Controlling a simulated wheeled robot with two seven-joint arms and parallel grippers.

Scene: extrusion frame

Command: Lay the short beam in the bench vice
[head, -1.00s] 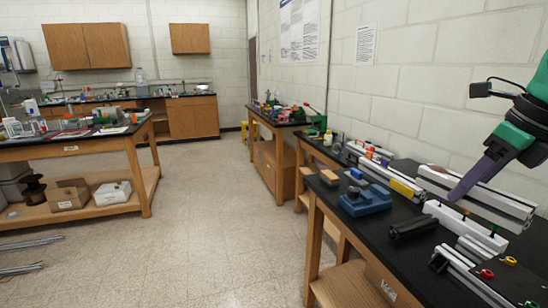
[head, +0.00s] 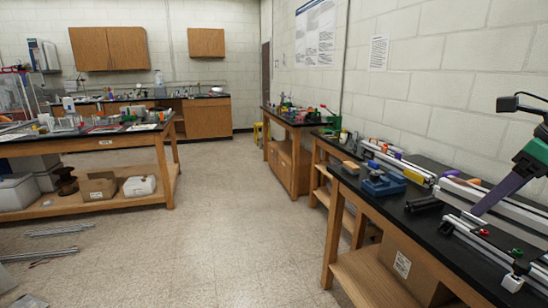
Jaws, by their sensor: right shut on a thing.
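My right gripper (head: 478,211) comes in from the right on a dark purple and green arm. Its tips are at a pale aluminium beam (head: 508,212) above the right-hand bench, and it is shut on that beam. The beam slants toward the right edge, where part of it is cut off. A low blue block with jaws, which looks like the bench vice (head: 383,185), sits on the black bench top left of the gripper. Nothing shows between its jaws at this size. My left gripper is not in view.
A black cylindrical part (head: 423,204) lies between the vice and the gripper. Aluminium profiles with coloured fittings (head: 478,236) lie at the bench's near right. The floor (head: 240,220) left of the bench is open.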

